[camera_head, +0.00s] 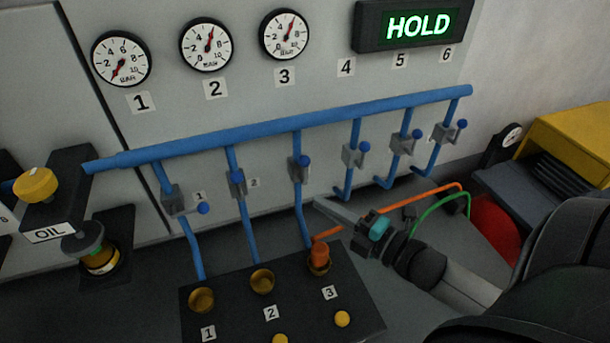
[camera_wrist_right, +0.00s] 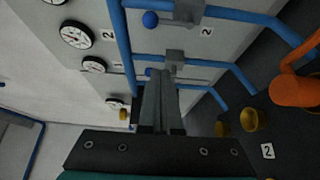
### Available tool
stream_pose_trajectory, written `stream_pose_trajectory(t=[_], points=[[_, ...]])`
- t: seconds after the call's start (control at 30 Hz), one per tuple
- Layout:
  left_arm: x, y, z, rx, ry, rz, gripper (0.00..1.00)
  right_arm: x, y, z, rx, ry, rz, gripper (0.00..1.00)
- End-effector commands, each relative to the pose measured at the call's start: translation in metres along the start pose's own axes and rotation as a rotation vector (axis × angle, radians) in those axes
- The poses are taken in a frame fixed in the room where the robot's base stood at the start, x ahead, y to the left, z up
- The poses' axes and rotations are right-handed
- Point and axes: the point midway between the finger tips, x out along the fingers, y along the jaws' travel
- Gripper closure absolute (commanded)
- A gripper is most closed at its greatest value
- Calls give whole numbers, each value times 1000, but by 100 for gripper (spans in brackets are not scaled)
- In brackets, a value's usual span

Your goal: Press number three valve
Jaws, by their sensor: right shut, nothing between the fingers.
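The number three valve (camera_head: 299,170) is a grey block with a blue ball-ended lever on the third pipe from the left. It hangs from the blue header pipe below gauge 3. It appears at the top of the right wrist view (camera_wrist_right: 188,12), with its blue ball (camera_wrist_right: 150,20) at left. My right gripper (camera_head: 318,203) is shut and empty, its fingers pointing at the panel. In the head view its tips are just below and right of that valve; contact cannot be told. The fingers also show in the right wrist view (camera_wrist_right: 160,85). My left gripper is not in view.
Valve two (camera_head: 237,183) and valve one (camera_head: 173,200) are to the left; several more valves are to the right. A black socket box (camera_head: 235,305) stands below, with an orange plug (camera_head: 319,257) in socket 3. A lit display (camera_head: 418,25) reads HOLD.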

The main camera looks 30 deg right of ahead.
Motion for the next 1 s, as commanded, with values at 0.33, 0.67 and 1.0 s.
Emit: stream_pose_trajectory(t=[0.33,0.67,1.0], points=[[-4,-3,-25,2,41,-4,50,45,2,0,-2,1,3,100],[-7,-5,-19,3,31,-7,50,89,1,0,0,0,2,100],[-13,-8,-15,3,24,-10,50,83,0,33,-1,0,-2,100]])
